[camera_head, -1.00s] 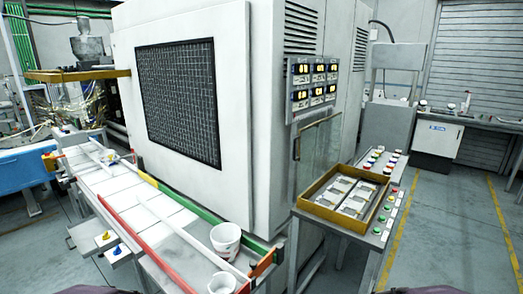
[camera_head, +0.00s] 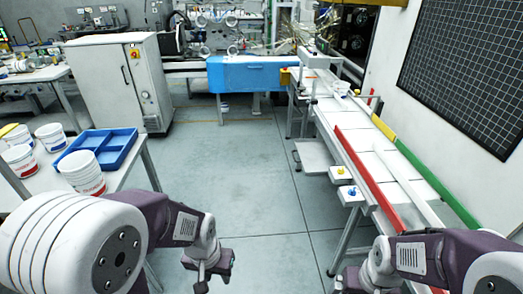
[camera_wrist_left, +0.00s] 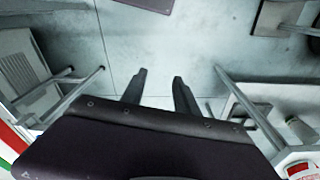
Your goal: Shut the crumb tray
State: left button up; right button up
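A flat grey tray (camera_head: 314,157) juts out on the aisle side of the long white conveyor (camera_head: 352,128); it is probably the crumb tray, but I cannot be sure. Two small grey boxes, one with a yellow knob (camera_head: 340,170) and one with a blue knob (camera_head: 351,191), stick out nearer to me on the same side. My left gripper (camera_head: 203,284) hangs low over the floor, left of the conveyor and well apart from the tray. In the left wrist view the left gripper (camera_wrist_left: 157,75) is open and empty above bare floor. My right arm shows at lower right; its gripper is out of view.
A table at the left holds white tubs (camera_head: 82,172) and a blue divided tray (camera_head: 97,147). A white cabinet (camera_head: 115,80) and a blue machine (camera_head: 243,74) stand behind. The floor (camera_head: 250,170) between table and conveyor is clear.

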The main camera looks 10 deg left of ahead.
aim_at(314, 155)
jog(key=i+j, duration=0.1)
jog(key=i, duration=0.5)
jog(key=i+j, duration=0.15)
jog(key=i, duration=0.4)
jog(key=i+j+z, duration=0.1)
jog(key=i, duration=0.5)
jog(key=i+j, duration=0.2)
jog(key=i, duration=0.4)
jog(key=i+j, duration=0.15)
jog(key=i, duration=0.4)
jog(key=l+z, duration=0.05)
